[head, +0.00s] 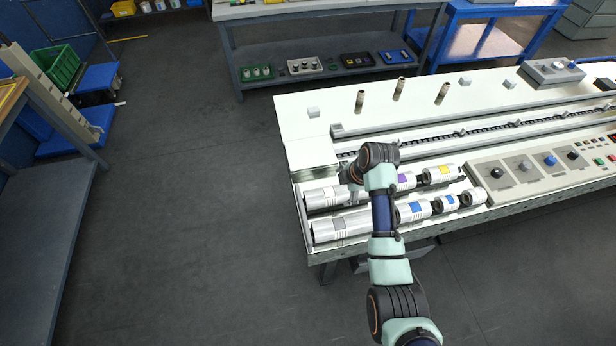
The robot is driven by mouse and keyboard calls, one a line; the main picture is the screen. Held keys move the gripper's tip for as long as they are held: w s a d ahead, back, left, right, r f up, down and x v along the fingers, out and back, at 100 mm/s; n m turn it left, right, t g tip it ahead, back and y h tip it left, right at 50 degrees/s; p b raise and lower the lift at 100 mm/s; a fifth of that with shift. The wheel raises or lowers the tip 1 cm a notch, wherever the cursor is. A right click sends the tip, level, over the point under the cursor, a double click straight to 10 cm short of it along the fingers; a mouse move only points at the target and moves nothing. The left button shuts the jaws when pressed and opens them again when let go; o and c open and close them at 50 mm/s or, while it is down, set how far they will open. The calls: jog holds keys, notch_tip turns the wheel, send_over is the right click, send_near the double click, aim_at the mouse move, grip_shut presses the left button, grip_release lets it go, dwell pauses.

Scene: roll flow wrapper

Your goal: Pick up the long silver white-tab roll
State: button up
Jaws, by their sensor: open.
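Two long silver rolls lie side by side at the left end of the machine bench. The nearer long roll (330,231) has a pale grey-white tab. The farther long roll (318,199) also has a pale tab, and its right part is covered by my wrist. I cannot tell surely which tab is the white one. My gripper (346,176) is mostly hidden by my wrist, over the right part of the farther roll; it is open. I see nothing held in it, and contact with the roll cannot be told.
A white box (312,158) stands close behind the long rolls. Upright brown posts (399,89) stand farther back. A control panel (530,165) is at the right. The floor left is clear.

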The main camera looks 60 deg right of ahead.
aim_at(340, 192)
jog(key=shift+s+a+f, duration=0.15)
jog(key=shift+s, duration=0.05)
notch_tip(340, 192, down, 2)
jog(key=shift+f+b, duration=0.1)
jog(key=shift+b, duration=0.25)
jog(key=b+x, duration=0.1)
jog(key=x, duration=0.4)
jog(key=shift+w+f+b, duration=0.15)
jog(key=shift+w+b, duration=0.1)
jog(key=shift+b, duration=0.15)
grip_shut()
notch_tip(340, 192, up, 20)
jog(key=p, duration=0.4)
